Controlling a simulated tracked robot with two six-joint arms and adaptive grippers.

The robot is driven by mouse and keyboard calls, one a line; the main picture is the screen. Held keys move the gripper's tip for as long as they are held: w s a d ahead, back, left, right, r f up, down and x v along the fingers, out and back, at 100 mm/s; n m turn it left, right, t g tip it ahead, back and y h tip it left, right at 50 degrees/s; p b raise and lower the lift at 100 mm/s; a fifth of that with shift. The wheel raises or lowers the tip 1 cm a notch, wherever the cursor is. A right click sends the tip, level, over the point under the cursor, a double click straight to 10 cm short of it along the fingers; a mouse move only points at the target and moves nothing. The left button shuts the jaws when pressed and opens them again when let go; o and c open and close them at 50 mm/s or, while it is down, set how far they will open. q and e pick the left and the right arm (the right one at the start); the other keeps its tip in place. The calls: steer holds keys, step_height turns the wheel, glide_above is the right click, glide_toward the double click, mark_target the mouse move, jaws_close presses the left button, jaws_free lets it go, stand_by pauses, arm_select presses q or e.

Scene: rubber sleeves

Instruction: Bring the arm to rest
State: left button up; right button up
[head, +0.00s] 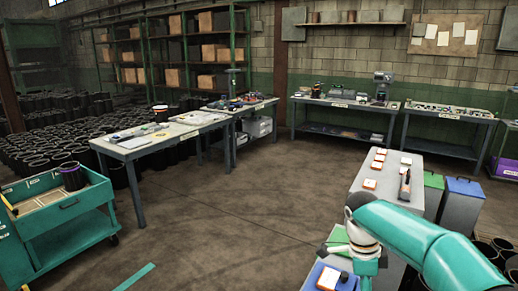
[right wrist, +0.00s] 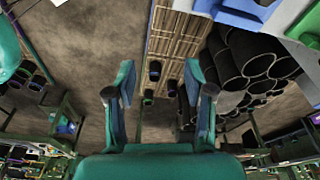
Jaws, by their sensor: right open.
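My right arm (head: 425,245) comes in from the lower right of the head view and bends down at a pale joint over the near end of a grey bench. In the right wrist view my right gripper (right wrist: 160,70) has its two fingers spread wide, with nothing between them. Floor and a slatted pallet show beyond the fingers, at a distance. In the head view the fingertips are hard to make out. My left gripper is in neither view.
The grey bench (head: 378,181) carries several orange-edged cards and a dark tool. A green bin (head: 432,195) and blue bin (head: 461,200) stand beside it. A teal cart (head: 68,212) holds a dark sleeve (head: 73,176). The middle floor is clear.

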steer(key=s+a+f+n+g+y, duration=0.1)
steer(key=s+f+g, duration=0.1)
steer(key=s+f, duration=0.35)
steer(key=s+a+f+n+g, duration=0.1)
steer(key=s+f, duration=0.2)
steer(key=f, duration=0.6)
steer(key=s+a+f+n+g+y, duration=0.1)
steer(key=s+f+g, duration=0.1)
steer(key=s+f, duration=0.35)
steer(key=s+a+f+n+t+y, duration=0.3)
steer(key=s+a+f+n+y, duration=0.1)
steer(key=s+a+f+n, duration=0.75)
steer(key=n+t, duration=0.1)
steer(key=w+d+n+t, duration=0.1)
steer(key=n, duration=0.1)
steer(key=d+n+t, duration=0.1)
steer(key=n, duration=0.1)
steer(key=shift+w+f, duration=0.25)
steer(key=shift+f, duration=0.1)
steer(key=shift+c, duration=1.1)
steer(key=shift+w, duration=0.1)
